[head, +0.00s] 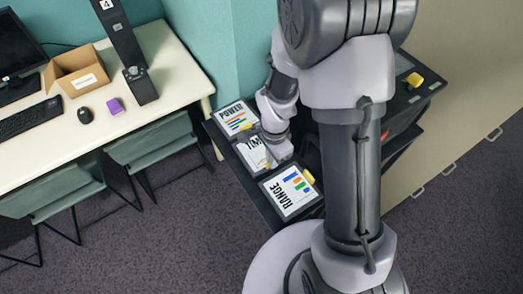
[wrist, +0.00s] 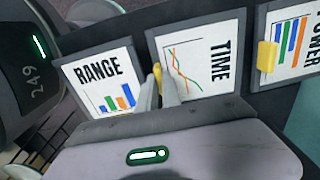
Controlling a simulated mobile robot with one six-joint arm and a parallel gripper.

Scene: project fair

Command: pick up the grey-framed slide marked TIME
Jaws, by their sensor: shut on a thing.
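My gripper (wrist: 164,86) is shut on the yellow tab (wrist: 157,74) at this slide's edge, on the side toward the RANGE slide. In the head view the TIME slide (head: 252,152) is the middle one, partly hidden by my gripper (head: 268,148). I cannot tell whether it is raised off the dark surface under it.
The RANGE slide (wrist: 97,78) and the POWER slide (wrist: 292,45) lie on either side, close by. All lie on a dark shelf (head: 215,137). A white desk (head: 165,55) with a cardboard box (head: 77,72) stands at left. A green chair (head: 150,142) is near the shelf.

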